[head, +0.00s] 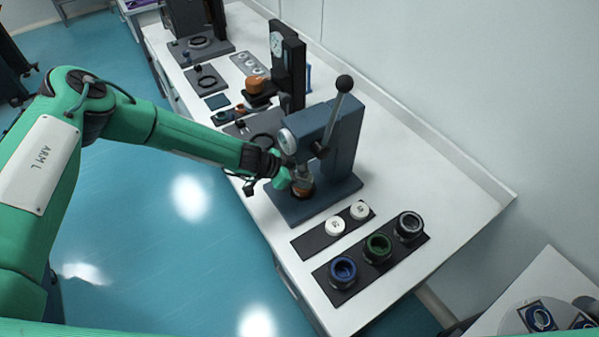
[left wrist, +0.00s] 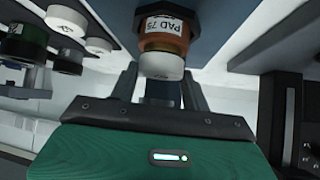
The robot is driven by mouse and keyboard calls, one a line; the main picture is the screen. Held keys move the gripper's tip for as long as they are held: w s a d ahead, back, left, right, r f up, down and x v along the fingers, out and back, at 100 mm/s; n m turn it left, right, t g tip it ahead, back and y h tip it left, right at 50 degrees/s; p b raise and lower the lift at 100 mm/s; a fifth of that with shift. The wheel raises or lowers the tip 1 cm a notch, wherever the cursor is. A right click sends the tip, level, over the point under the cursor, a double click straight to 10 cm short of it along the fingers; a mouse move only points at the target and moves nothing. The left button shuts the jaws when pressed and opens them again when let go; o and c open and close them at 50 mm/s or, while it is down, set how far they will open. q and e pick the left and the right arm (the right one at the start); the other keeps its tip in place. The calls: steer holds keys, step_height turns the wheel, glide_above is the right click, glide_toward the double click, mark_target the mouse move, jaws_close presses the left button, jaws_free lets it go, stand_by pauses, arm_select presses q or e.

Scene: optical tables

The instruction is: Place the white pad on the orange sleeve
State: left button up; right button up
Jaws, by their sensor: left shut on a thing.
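The orange sleeve (head: 303,190) stands on the base of the blue-grey press (head: 345,150), below its ram. In the left wrist view the sleeve (left wrist: 165,44) carries a white label reading "PAD 75". The white pad (left wrist: 162,66) sits against the sleeve's end, roughly in line with it; I cannot tell whether it is fully seated. My left gripper (head: 286,180) reaches into the press from the left. Its fingers (left wrist: 160,88) are shut on the pad. In the head view the pad is hard to make out behind the gripper. My right gripper is not in view.
A dark tray with two white pads (head: 335,226) (head: 359,210) lies in front of the press. Beside it a dark tray holds blue (head: 343,270), green (head: 378,247) and grey (head: 408,225) ringed cups. The press lever (head: 336,112) rises above. The table's right end is clear.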

arm_select(q)
steer(key=shift+a, duration=0.15)
steer(key=shift+f, duration=0.1)
steer(key=shift+f+b, duration=0.15)
steer(key=shift+b, duration=0.15)
steer(key=o, duration=1.1)
steer(key=shift+c, duration=0.2)
